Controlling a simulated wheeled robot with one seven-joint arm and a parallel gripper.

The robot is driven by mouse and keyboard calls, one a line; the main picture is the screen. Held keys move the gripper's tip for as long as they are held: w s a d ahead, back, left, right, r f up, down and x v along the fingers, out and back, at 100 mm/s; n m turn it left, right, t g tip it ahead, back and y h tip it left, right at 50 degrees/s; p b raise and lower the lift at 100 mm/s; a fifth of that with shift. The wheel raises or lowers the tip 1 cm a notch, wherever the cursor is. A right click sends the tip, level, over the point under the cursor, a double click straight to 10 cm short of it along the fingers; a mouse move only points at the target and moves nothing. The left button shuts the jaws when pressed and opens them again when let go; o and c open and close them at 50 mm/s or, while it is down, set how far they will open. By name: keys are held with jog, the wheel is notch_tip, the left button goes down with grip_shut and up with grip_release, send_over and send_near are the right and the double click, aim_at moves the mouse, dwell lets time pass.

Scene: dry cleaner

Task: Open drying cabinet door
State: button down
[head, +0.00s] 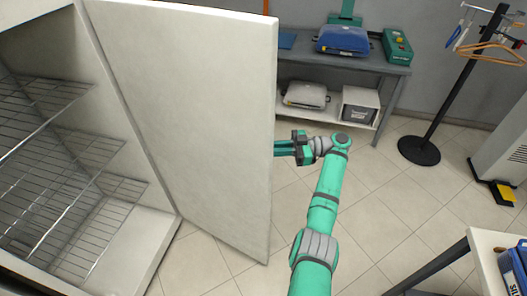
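The drying cabinet (128,240) stands at the left in the head view, with wire shelves (70,205) inside. Its white door (190,110) is swung wide open, so the interior shows. My gripper (284,148) is at the door's right edge, at about mid-height. Its fingers point left toward the door and their tips are partly hidden by or against it. I cannot tell whether they touch the door or hold anything. The door's far face and any handle on it are hidden.
A workbench (375,62) with blue and green cases stands at the back. A black coat stand (419,150) with hangers is at the right. A white table (490,245) fills the lower right corner. The tiled floor between is clear.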

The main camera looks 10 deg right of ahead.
jog(key=shift+w+a+f, duration=0.15)
jog(key=shift+w, duration=0.05)
dwell(0.3)
jog(key=c, duration=1.7)
grip_release()
jog(key=shift+w, duration=0.1)
jog(key=shift+c, duration=0.2)
jog(key=shift+d, duration=0.2)
jog(key=s+d, duration=0.1)
jog(key=d, duration=0.6)
jog(key=shift+s, duration=0.2)
jog(key=shift+d, duration=0.1)
